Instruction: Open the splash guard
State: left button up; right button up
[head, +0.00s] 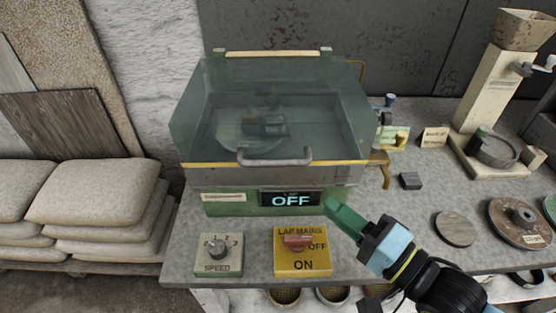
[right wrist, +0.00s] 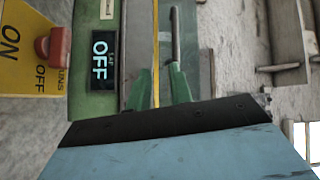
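The splash guard (head: 225,108) is a clear, bluish hood standing over the grey lap machine, with its yellow-edged front rim low at the machine's front. Its grey bar handle (head: 274,157) crosses the front; the handle also shows in the right wrist view (right wrist: 176,38), ahead of my fingers. My right gripper (head: 332,207) is just right of the OFF display, below and to the right of the handle, apart from it. In the right wrist view its two green fingers (right wrist: 160,85) stand apart with nothing held between them. My left gripper is not in view.
The display (head: 291,200) reads OFF. A speed dial box (head: 219,254) and yellow mains switch box (head: 302,253) stand at the bench's front. Round discs (head: 455,229) and a small dark block (head: 410,181) lie right. Sacks (head: 90,195) are stacked left.

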aim_at(277, 160)
jog(key=shift+m+y, duration=0.4)
jog(key=shift+y, duration=0.4)
jog(key=x, duration=0.4)
jog(key=r+x, duration=0.1)
jog(key=x, duration=0.8)
jog(key=shift+s+a+r, duration=0.15)
jog(key=shift+a+r, duration=0.2)
grip_shut()
